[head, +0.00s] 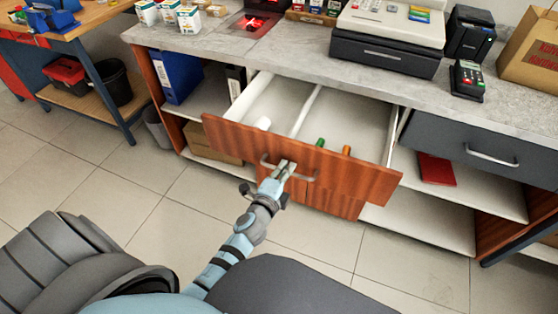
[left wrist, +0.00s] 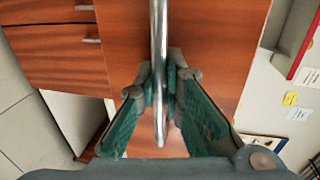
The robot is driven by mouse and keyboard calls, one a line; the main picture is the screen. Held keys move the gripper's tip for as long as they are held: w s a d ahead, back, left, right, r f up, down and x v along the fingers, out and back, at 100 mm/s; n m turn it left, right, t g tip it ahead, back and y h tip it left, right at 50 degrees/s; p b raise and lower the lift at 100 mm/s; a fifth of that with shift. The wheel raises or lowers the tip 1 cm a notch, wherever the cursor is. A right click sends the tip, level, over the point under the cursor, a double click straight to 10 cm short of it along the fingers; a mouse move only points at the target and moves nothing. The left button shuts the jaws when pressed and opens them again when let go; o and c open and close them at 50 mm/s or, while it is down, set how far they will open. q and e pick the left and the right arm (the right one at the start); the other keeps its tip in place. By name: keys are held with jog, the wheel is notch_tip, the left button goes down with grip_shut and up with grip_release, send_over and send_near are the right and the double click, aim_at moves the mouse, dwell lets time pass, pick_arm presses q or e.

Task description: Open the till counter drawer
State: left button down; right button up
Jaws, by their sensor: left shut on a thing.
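The till counter drawer (head: 300,158) has a reddish wood front and a white inside with a divider. It stands pulled well out from under the grey counter top. Its metal bar handle (head: 302,176) is on the front. My left gripper (head: 286,168) is shut on this handle. In the left wrist view the handle (left wrist: 159,50) runs between the two fingers of my left gripper (left wrist: 160,88). Inside the drawer lie a white roll (head: 263,123), a green item (head: 320,142) and an orange item (head: 346,150). My right gripper is not in view.
The counter top (head: 290,45) carries a cash register (head: 390,35) and a card terminal (head: 467,80). A dark drawer (head: 485,155) is shut at the right. Open shelves hold a blue binder (head: 178,75) and a red book (head: 436,169). The tiled floor (head: 120,200) in front is clear.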

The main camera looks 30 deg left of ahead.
pick_arm(q)
jog(key=shift+s, duration=0.15)
jog(key=c, duration=2)
grip_release()
jog(key=shift+o, duration=0.2)
jog(key=v, duration=1.2)
